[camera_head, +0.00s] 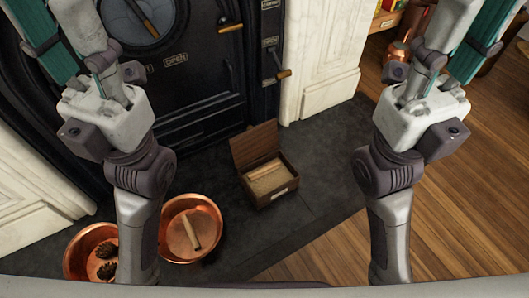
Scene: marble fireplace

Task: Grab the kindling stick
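A pale wooden kindling stick (191,233) lies inside a round copper bowl (212,217) on the dark hearth, left of centre. A small open wooden box (286,189) stands to its right with its lid up, and what looks like another pale stick (264,169) lies in it on tan material. My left arm comes in at the left and partly covers the bowls' side of the hearth. My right arm is at the right, apart from the box. Both arms reach up past the top edge, and neither gripper's fingertips show.
A second copper bowl (76,260) with dark pinecones (106,271) sits at the lower left, partly behind my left arm. The black stove door (195,130) with handles rises behind the hearth. Bare dark hearth (325,185) lies right of the box, with wood floor (450,220) beyond.

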